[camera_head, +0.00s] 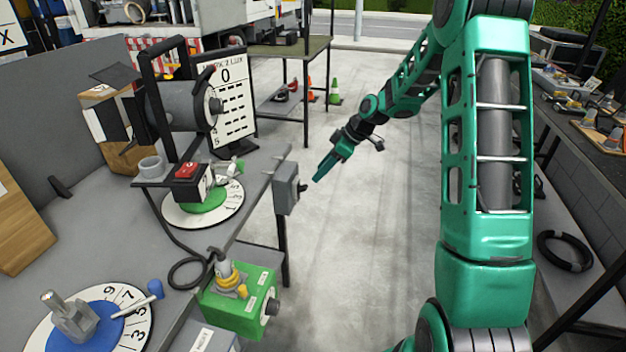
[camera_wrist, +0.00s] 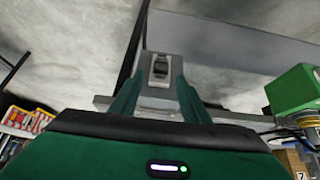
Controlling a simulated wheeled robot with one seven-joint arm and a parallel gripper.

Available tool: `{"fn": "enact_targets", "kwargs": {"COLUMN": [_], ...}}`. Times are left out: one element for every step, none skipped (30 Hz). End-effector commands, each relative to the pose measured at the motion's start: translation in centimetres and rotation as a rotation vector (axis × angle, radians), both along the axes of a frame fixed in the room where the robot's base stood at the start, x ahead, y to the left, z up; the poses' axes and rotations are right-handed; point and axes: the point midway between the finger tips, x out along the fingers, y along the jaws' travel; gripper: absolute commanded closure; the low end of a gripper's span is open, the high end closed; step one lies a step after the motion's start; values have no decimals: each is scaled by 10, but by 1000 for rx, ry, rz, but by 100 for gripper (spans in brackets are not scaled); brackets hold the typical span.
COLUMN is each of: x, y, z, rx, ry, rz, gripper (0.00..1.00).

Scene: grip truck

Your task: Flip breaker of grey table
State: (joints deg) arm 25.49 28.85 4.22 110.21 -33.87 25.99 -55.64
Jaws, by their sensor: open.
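The grey breaker box (camera_head: 286,189) is fixed at the right edge of the grey table (camera_head: 262,165). Its small black switch lever (camera_head: 303,187) sticks out to the right. My gripper (camera_head: 318,170) is close to the right of the box, its green fingers pointing toward the switch. In the wrist view the breaker box (camera_wrist: 160,101) lies ahead between my open fingertips (camera_wrist: 158,84), with the black switch (camera_wrist: 160,66) centred just beyond them. The fingers look empty; whether they touch the box I cannot tell.
A green box (camera_head: 237,310) with a yellow-topped knob sits at the table's front corner; it also shows in the wrist view (camera_wrist: 292,92). A red-button unit (camera_head: 188,180) and a number dial (camera_head: 228,208) stand on the table. The floor (camera_head: 375,230) right of it is clear.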

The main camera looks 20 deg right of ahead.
Motion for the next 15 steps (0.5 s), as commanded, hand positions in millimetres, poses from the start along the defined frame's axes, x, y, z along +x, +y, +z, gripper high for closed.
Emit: {"fn": "enact_targets", "kwargs": {"x": [-2,-2,-4,-5,-5,-6,-6,-7,-7,-7,-7,-7,-7,-7,-7], "y": [-3,-5,-6,-7,-8,-9,-9,-9,-10,-10,-10,-10,-10,-10,-10], "z": [6,9,12,14,15,17,17,18,18,19,19,19,19,19,19], "rx": [0,0,-1,-1,-1,-1,0,0,0,0,0,0,0,0,0], "ry": [-2,-2,-2,-2,-1,-1,0,0,0,0,0,0,0,0,0], "rz": [-1,-1,0,0,0,-1,1,0,1,1,1,1,1,1,1], "gripper": [58,58,58,58,58,58,58,58,58,58,58,58,58,58,58]}}
